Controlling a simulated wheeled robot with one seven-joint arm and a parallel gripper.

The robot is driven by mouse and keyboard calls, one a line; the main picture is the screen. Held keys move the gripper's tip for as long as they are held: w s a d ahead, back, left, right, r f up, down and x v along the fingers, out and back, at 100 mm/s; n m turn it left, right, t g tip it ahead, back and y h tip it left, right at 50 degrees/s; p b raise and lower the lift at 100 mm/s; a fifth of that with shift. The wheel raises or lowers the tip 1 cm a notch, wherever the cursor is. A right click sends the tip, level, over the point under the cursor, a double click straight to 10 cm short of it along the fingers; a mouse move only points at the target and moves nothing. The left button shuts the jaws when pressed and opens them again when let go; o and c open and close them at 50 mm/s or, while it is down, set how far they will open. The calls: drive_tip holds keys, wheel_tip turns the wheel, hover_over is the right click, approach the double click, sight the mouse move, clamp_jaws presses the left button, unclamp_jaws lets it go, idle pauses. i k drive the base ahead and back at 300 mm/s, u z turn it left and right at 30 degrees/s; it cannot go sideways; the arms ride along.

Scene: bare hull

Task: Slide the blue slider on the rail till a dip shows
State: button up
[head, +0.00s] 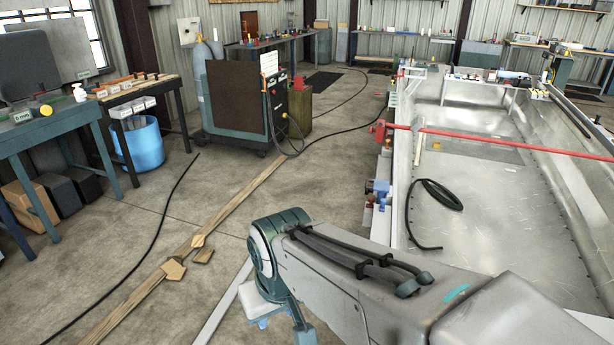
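A red bar (500,143) runs across the open metal hull (470,190), from a red clamp (380,129) on the hull's left edge out to the right. A small blue block (379,187) sits on the hull's left edge, nearer than the clamp. I cannot tell whether this block is the slider, and no slider shows clearly on the red bar. No dip can be made out. My arm crosses the bottom of the view, its bent joint left of the hull.
A black cable (440,194) lies loose on the hull floor. Left of the hull, concrete floor is open, with a long wooden plank (235,203) and black hoses. A dark-panelled cart (237,100) stands behind. Workbenches line the left side, with a blue bucket (140,150) beneath.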

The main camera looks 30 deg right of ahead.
sight(382, 201)
drive_tip(key=z, duration=0.2)
drive_tip(key=i, duration=1.1)
drive_tip(key=z, duration=1.15)
drive_tip(key=i, duration=0.75)
drive_tip(key=z, duration=0.7)
